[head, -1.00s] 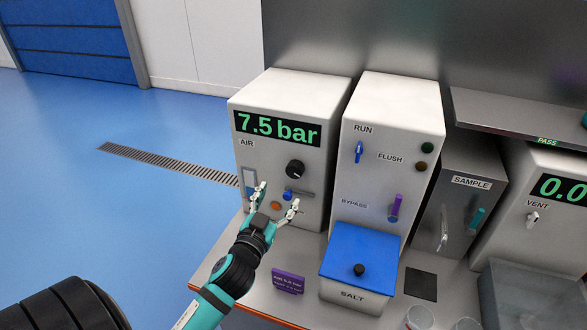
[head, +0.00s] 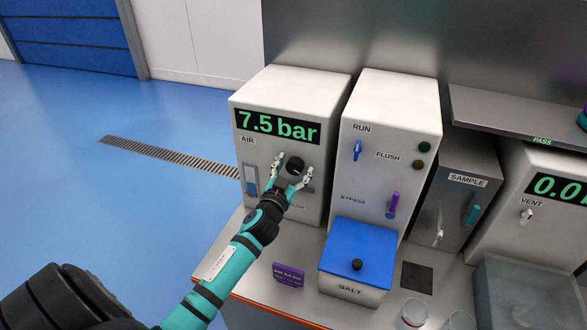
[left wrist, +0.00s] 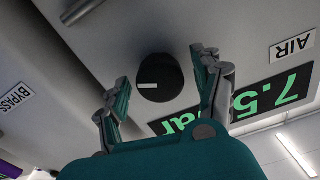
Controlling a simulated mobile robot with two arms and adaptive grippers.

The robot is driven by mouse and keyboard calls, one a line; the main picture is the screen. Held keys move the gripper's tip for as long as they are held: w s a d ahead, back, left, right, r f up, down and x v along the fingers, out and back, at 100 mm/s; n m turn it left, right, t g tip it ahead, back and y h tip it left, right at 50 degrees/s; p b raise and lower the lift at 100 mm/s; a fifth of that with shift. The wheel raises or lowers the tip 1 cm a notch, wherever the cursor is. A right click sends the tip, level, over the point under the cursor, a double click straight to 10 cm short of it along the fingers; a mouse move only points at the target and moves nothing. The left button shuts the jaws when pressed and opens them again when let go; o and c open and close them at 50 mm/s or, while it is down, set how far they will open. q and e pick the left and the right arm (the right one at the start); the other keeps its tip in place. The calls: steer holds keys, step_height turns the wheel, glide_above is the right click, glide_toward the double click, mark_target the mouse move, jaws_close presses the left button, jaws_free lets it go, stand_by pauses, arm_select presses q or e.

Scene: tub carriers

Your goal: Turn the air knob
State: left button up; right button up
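The black round air knob (head: 294,165) sits on the front of the white AIR box (head: 250,205), below a display (head: 278,127) reading 7.5 bar. My left gripper (head: 293,170) is open, with one finger to each side of the knob in the head view. In the left wrist view the knob (left wrist: 159,78) shows a white mark and lies beyond and between the spread fingertips (left wrist: 163,72). I see a gap between the knob and both fingers there. The lower controls of the box are partly hidden by my gripper. My right gripper is not in view.
To the right stands a box with a blue RUN lever (head: 357,150) and a purple BYPASS lever (head: 392,204). A blue-lidded SALT box (head: 358,250), a purple sign (head: 288,275) and clear cups (head: 414,311) stand on the bench. Open floor lies left.

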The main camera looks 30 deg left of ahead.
arm_select(q)
steer(key=c, duration=1.1)
steer(key=shift+m, duration=0.3)
steer(key=m, duration=0.2)
steer(key=shift+m, duration=0.4)
steer(key=m, duration=0.3)
steer(key=shift+m, duration=0.3)
steer(key=m, duration=0.3)
steer(key=shift+m, duration=1.8)
